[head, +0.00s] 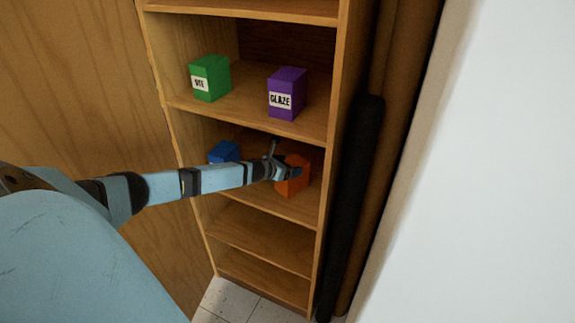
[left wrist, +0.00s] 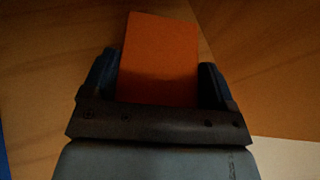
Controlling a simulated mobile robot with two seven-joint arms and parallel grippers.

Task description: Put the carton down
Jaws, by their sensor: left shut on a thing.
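An orange carton (head: 293,184) is at the right side of the shelf below the green and purple cartons in the head view. My left gripper (head: 279,167) reaches in from the left and is shut on it. In the left wrist view the orange carton (left wrist: 158,58) stands between the two fingers of the left gripper (left wrist: 158,82). The carton looks close to the shelf board, but I cannot tell whether its base touches it. My right gripper is not in view.
A blue carton (head: 223,152) sits left on the same shelf, partly behind my arm. A green carton (head: 210,78) and a purple GLAZE carton (head: 287,94) stand one shelf up. The two lower shelves (head: 262,236) look empty. Side walls of the wooden bookcase (head: 343,120) bound the space.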

